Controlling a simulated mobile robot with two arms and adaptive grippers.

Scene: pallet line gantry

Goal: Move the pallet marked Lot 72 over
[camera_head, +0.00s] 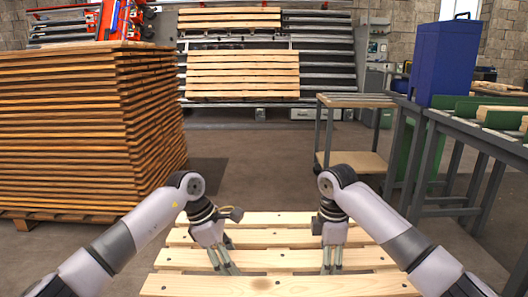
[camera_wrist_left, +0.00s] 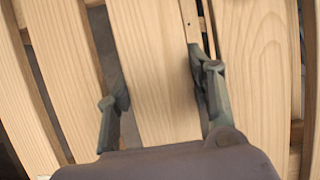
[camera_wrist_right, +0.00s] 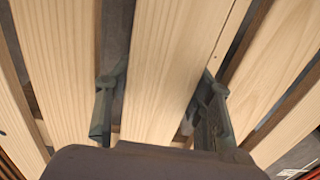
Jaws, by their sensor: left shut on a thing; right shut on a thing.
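A pale wooden pallet (camera_head: 285,259) with several slats lies flat in front of me at the bottom of the head view; no lot marking can be read on it. My left gripper (camera_head: 223,262) is shut on one slat, with a finger down in the gap on each side, as the left wrist view (camera_wrist_left: 160,88) shows. My right gripper (camera_head: 332,260) is shut on a slat of the same pallet farther right, and the right wrist view (camera_wrist_right: 160,88) shows its fingers straddling that slat. The pallet's near edge is cut off, and what it rests on is hidden.
A tall stack of brown boards (camera_head: 65,125) stands close on the left. At the back, another pale pallet (camera_head: 243,75) leans on a metal rack (camera_head: 325,70). A small shelf table (camera_head: 355,101), a blue bin (camera_head: 443,62) and a workbench stand right. The middle floor is clear.

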